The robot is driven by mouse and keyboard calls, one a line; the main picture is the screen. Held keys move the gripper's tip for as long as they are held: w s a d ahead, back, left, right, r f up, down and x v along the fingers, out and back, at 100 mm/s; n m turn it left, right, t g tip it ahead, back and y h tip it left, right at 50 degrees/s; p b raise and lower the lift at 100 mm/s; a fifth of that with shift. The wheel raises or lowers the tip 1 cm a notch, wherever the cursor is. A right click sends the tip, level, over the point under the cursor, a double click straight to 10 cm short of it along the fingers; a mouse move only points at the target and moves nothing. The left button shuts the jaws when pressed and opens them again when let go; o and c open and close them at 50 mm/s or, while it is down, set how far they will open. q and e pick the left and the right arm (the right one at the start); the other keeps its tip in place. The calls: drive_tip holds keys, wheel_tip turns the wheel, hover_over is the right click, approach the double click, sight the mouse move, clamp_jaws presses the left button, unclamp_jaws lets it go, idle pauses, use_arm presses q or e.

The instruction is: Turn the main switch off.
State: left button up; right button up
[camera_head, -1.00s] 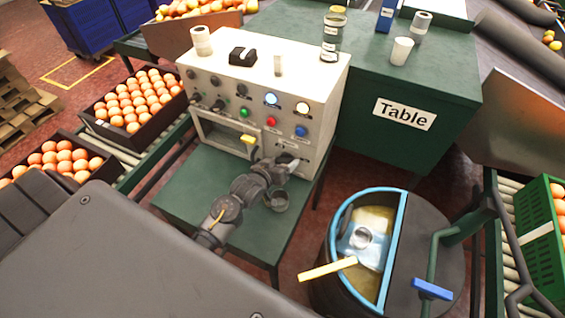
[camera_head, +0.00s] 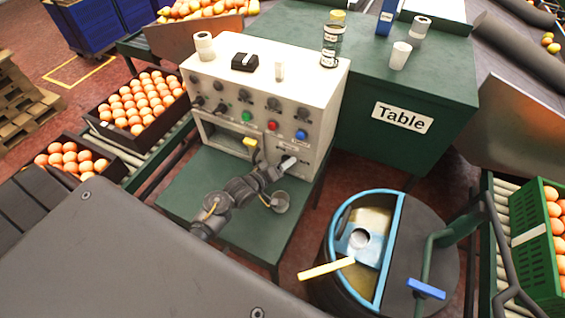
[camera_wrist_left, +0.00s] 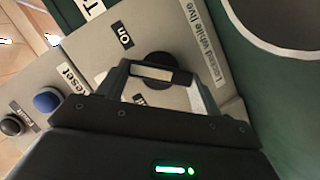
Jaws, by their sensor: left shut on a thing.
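The main switch is a round black knob (camera_wrist_left: 160,62) with a pale bar across it, on the grey panel in the left wrist view. An "on" label (camera_wrist_left: 122,35) is beside it, and a "Locked while live" label (camera_wrist_left: 205,42) is to its right. My left gripper (camera_wrist_left: 160,78) has its fingers on both sides of the knob and is shut on it. In the head view my left gripper (camera_head: 285,165) is at the lower right of the white control box's (camera_head: 308,85) front, hiding the switch. My right gripper is not in view.
The box's front carries a green button (camera_head: 247,117), a red button (camera_head: 272,126) and a blue button (camera_head: 301,135). A green stand (camera_head: 185,195) is under the box. A drum with a blue rim (camera_head: 398,215) is to the right.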

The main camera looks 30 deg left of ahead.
use_arm(q)
drive_tip(key=n+t+h, duration=0.1)
drive_tip(key=n, duration=0.2)
drive_tip(key=shift+a+f, duration=0.1)
drive_tip(key=shift+f, duration=0.05)
drive_tip(key=n+t+h, duration=0.1)
drive_tip(key=n, duration=0.2)
drive_tip(key=shift+f, duration=0.2)
drive_tip(key=shift+n, duration=0.5)
drive_tip(key=o, duration=1)
drive_tip(key=v, duration=1.1)
drive_tip(key=shift+a+f, duration=0.1)
drive_tip(key=shift+f, duration=0.2)
drive_tip(key=shift+w, duration=0.1)
